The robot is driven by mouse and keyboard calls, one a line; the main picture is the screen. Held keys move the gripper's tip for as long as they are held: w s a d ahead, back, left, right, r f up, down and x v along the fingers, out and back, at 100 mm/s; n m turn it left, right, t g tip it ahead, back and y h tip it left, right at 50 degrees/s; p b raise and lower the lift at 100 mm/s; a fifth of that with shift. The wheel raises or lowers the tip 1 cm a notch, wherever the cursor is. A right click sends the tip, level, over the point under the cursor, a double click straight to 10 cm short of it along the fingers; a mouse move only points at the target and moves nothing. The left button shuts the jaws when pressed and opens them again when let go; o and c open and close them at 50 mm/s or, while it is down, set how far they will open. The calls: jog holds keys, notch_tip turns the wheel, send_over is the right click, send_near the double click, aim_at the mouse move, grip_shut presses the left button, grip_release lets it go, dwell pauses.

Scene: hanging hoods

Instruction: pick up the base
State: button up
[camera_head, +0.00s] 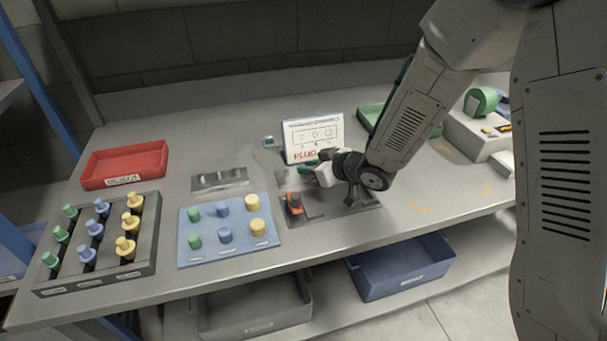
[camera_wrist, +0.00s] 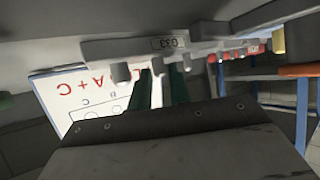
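I take the base to be the low grey block with short upright pegs (camera_head: 220,180), on the bench behind the blue peg board. The exact distance to the block is hard to tell.
A white sign (camera_head: 314,136) stands just behind my gripper. The blue peg board (camera_head: 207,253), dark peg rack (camera_head: 142,265) and red tray (camera_head: 124,164) are to the left.

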jog(key=shift+w+a+f, duration=0.2)
jog(key=shift+a, duration=0.1)
jog(key=shift+c, duration=0.3)
grip_shut()
jog(key=shift+r, duration=0.15)
